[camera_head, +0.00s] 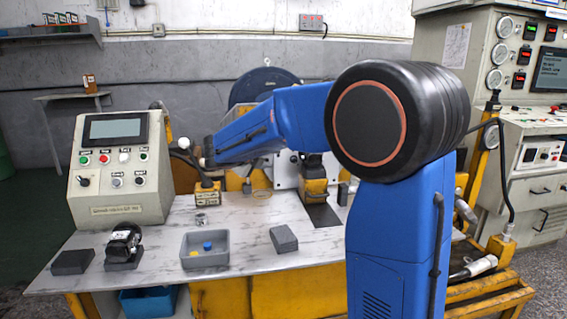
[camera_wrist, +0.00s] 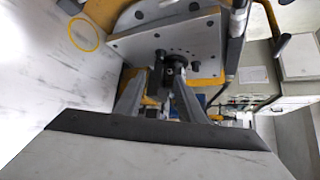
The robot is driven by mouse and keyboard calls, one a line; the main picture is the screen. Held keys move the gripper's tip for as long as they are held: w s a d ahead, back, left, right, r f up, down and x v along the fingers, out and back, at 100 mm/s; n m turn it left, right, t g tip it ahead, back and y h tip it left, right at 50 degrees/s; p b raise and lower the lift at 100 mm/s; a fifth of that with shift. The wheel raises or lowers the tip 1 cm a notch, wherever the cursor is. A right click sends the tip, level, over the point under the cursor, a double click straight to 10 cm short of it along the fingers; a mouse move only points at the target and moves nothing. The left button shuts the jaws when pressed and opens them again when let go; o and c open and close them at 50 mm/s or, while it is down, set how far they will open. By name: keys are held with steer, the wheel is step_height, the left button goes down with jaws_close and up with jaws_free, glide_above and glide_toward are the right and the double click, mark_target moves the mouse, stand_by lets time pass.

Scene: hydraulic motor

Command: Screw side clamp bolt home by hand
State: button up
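In the wrist view, the two grey fingers of my gripper (camera_wrist: 162,84) reach forward with a space between them. A dark clamp part (camera_wrist: 168,70) with a round, bolt-like end lies between and just beyond the fingertips, in front of a grey plate with holes (camera_wrist: 192,44). I cannot tell whether the fingers touch it or grip a bolt. In the head view my blue arm reaches left over the bench, and the fingers cannot be made out. Yellow clamp blocks stand at the left (camera_head: 207,196) and right (camera_head: 313,187) of the bench fixture.
The bench (camera_head: 160,262) carries a control box (camera_head: 118,203), a grey tray (camera_head: 205,262) with blue and yellow pieces, a small motor-like part (camera_head: 124,243), dark blocks and a metal nut (camera_head: 201,219). A yellow ring (camera_wrist: 83,34) lies on the bare top.

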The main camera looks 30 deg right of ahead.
mark_target(293, 160)
steer(key=x, duration=1.6)
steer(key=shift+w+d+f, duration=0.1)
steer(key=shift+d, duration=0.1)
jaws_close()
